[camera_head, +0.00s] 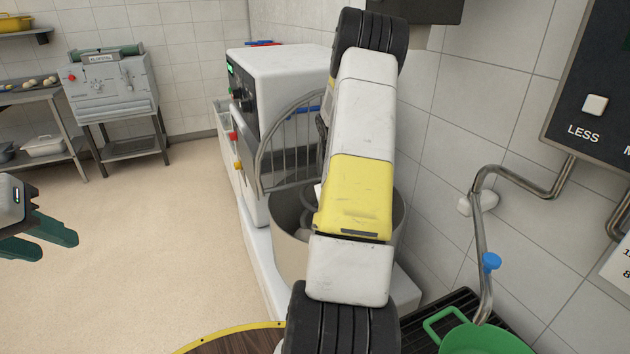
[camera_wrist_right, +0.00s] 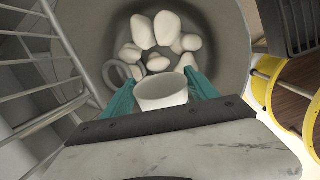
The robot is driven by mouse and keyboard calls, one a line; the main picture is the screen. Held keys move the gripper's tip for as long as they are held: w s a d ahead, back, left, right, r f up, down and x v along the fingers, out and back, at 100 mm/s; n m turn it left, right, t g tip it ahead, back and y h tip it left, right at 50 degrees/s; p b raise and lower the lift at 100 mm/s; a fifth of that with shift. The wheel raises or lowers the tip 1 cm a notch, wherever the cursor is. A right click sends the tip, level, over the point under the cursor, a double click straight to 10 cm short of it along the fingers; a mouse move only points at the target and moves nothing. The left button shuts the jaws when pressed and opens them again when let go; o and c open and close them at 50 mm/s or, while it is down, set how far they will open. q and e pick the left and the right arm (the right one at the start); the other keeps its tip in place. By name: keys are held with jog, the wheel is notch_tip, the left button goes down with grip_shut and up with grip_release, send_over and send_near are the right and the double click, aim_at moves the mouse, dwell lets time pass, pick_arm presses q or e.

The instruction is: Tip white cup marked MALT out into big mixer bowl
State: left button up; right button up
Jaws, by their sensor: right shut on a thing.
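The big mixer bowl (camera_head: 287,262) is under the white mixer in the head view, largely hidden behind my right arm. In the right wrist view the grey bowl (camera_wrist_right: 100,25) holds several pale lumps (camera_wrist_right: 143,32). My right gripper (camera_wrist_right: 161,88) is shut on a white cup (camera_wrist_right: 162,94), its teal fingers on both sides. The cup is over the bowl in that view. No MALT marking shows, and I cannot tell its contents. My left gripper (camera_head: 58,246) is at the left edge of the head view, fingers apart and empty, far from the bowl.
The mixer's wire guard (camera_head: 290,140) stands beside my right arm; its bars (camera_wrist_right: 40,70) show left in the wrist view. A bent pipe (camera_head: 482,240) and green pot (camera_head: 485,340) are at right. A round yellow-rimmed wooden thing (camera_head: 235,343) is at the bottom. The floor at left is clear.

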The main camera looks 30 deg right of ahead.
jog(key=h, duration=0.1)
jog(key=a+h, duration=0.1)
jog(key=g+h, duration=0.1)
jog(key=shift+w+a+r, duration=0.15)
jog(key=shift+w+r, duration=0.1)
jog(key=h, duration=0.1)
jog(key=g+h, duration=0.1)
jog(key=h, duration=0.1)
jog(key=a+r+h, duration=0.1)
jog(key=h, duration=0.1)
jog(key=shift+w+a+n+g, duration=0.1)
jog(key=shift+w+n+g, duration=0.2)
jog(key=shift+n, duration=0.1)
jog(key=r+h, duration=0.1)
jog(key=r+g+h, duration=0.1)
jog(key=h, duration=0.1)
jog(key=shift+r+n+g+h, duration=0.25)
jog(key=shift+r+h, duration=0.35)
jog(key=shift+h, duration=0.4)
jog(key=shift+r+n+g+h, duration=0.15)
jog(key=shift+r+g+h, duration=0.3)
jog(key=shift+h, duration=0.55)
jog(key=shift+a+t, duration=0.2)
jog(key=shift+t, duration=0.1)
